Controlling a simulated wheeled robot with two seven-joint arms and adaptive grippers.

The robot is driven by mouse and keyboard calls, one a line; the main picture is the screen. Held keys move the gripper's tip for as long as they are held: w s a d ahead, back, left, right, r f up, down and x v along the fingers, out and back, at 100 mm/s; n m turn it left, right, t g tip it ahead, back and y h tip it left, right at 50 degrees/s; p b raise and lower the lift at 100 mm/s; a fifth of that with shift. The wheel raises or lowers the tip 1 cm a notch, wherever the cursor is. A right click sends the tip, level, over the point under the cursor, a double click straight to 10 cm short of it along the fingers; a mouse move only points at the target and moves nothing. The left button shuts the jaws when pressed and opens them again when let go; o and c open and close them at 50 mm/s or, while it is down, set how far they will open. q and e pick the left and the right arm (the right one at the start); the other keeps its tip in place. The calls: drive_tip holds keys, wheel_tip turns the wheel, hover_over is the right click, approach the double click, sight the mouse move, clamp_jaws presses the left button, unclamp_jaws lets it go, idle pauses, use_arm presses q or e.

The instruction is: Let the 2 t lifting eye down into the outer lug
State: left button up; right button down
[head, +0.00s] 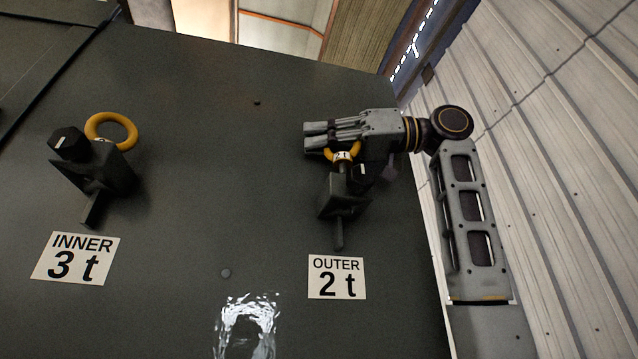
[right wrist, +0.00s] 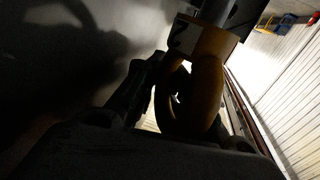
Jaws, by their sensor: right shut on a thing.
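The 2 t lifting eye is a yellow ring with a white 2 t tag (head: 342,156). My right gripper (head: 318,140) is shut on its ring, just above the dark outer lug (head: 342,200). The eye's shank points down at the lug's top; how far it sits in the lug I cannot tell. In the right wrist view the yellow ring (right wrist: 208,85) fills the space between the dark fingers, and the lug is hardly readable. A plate reading OUTER 2 t (head: 337,278) is below the lug. My left gripper is not in view.
At the left, another lug (head: 105,170) carries a yellow ring (head: 112,130) above a plate reading INNER 3 t (head: 75,259). Both lugs stand on a dark grey panel (head: 190,220). A pale ribbed wall (head: 570,160) is close on the right, beside my right arm.

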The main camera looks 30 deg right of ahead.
drive_tip(key=shift+f+b, duration=1.4)
drive_tip(key=shift+f, duration=0.45)
idle(0.9)
drive_tip(key=c, duration=1.4)
unclamp_jaws()
drive_tip(key=shift+s, duration=0.1)
drive_tip(key=shift+d, duration=0.1)
drive_tip(key=shift+v, duration=5.85)
drive_tip(key=shift+s, duration=0.1)
